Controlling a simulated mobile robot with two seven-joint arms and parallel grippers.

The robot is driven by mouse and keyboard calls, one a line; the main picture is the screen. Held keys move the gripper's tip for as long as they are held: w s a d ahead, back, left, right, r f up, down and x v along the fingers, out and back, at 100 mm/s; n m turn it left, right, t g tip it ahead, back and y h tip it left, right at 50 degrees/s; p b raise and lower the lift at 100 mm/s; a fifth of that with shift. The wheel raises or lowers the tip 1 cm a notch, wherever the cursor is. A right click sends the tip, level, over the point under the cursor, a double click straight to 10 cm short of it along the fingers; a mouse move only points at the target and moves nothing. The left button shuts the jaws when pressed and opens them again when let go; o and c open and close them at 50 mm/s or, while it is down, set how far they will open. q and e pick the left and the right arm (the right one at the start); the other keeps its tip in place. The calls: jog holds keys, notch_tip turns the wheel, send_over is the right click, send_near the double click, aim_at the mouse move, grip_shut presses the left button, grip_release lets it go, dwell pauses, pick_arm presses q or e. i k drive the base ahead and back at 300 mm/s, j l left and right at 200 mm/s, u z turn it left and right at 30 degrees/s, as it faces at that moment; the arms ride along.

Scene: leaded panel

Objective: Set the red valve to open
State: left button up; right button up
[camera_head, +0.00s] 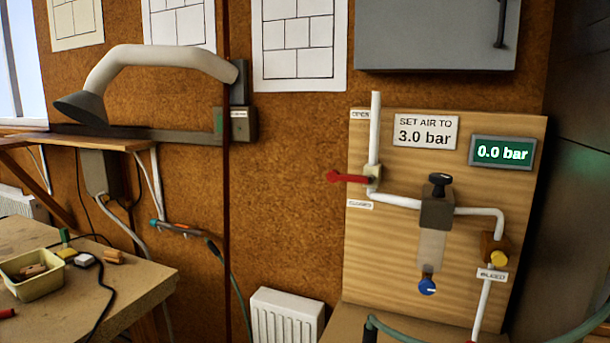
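The red valve lever (347,178) is on the wooden panel (400,270) in the head view. It sticks out roughly level to the left from a pale valve body (373,178) on the white pipe (376,130). An "OPEN" label (361,115) is above the lever and a label that seems to read "CLOSED" (360,204) is just below it. The green display (502,152) reads 0.0 bar. Neither of my grippers is in view.
A grey cabinet (435,35) hangs above. A workbench (130,285) stands left; a white radiator (287,317) is low down.

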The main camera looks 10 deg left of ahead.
aim_at(334, 175)
jog(key=z, duration=0.4)
jog(key=j+z, duration=0.15)
jog(key=z, duration=0.25)
jog(key=j+z, duration=0.1)
jog(key=z, duration=0.3)
jog(key=j+z, duration=0.1)
jog(key=z, duration=0.3)
jog(key=k+j+z, duration=0.1)
jog(key=j+z, duration=0.3)
jog(key=k+j+z, duration=0.1)
jog(key=j+z, duration=0.3)
jog(key=k+j+z, duration=0.15)
jog(key=j, duration=0.25)
jog(key=k+j+z, duration=0.15)
jog(key=k+j, duration=0.25)
